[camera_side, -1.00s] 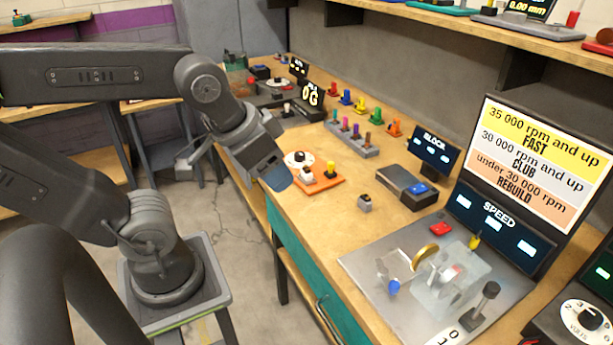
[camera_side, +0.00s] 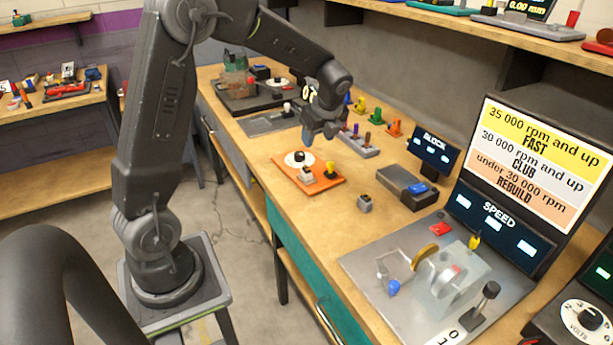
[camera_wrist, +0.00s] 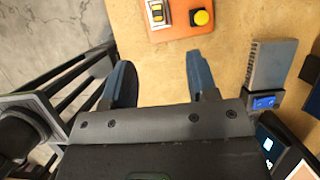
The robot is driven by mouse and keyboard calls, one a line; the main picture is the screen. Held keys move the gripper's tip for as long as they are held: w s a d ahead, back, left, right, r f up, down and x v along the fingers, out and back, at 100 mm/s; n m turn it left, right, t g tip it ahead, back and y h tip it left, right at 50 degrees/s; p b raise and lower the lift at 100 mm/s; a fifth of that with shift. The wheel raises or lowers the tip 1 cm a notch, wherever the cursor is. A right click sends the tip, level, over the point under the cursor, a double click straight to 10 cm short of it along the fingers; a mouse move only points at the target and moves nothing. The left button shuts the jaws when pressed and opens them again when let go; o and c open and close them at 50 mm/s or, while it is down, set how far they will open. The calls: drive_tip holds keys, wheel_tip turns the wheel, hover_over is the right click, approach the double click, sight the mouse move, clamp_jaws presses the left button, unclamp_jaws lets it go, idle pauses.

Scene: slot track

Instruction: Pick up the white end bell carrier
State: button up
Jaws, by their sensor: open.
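A small white block (camera_side: 306,174), which looks like the white end bell carrier, stands on the orange board (camera_side: 286,168) beside a yellow knob (camera_side: 330,169). My gripper (camera_side: 320,136) is above the bench, behind the orange board in the side view. In the wrist view my gripper (camera_wrist: 160,78) is open, with bare bench between its fingers, apart from the block.
A rack of coloured pegs (camera_side: 362,146) and several coloured pieces are behind. Bare wood lies in front of the grey block.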

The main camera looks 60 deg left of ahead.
hover_over(307, 171)
drive_tip(key=d, duration=0.2)
wheel_tip(307, 171, down, 8)
drive_tip(key=shift+w+a+f, duration=0.15)
drive_tip(key=shift+f, duration=0.05)
drive_tip(key=x, duration=0.4)
drive_tip(key=shift+s+d+f, duration=0.25)
drive_tip(key=shift+a+f, duration=0.25)
drive_tip(key=shift+f, duration=0.2)
drive_tip(key=shift+c, duration=0.4)
clamp_jaws()
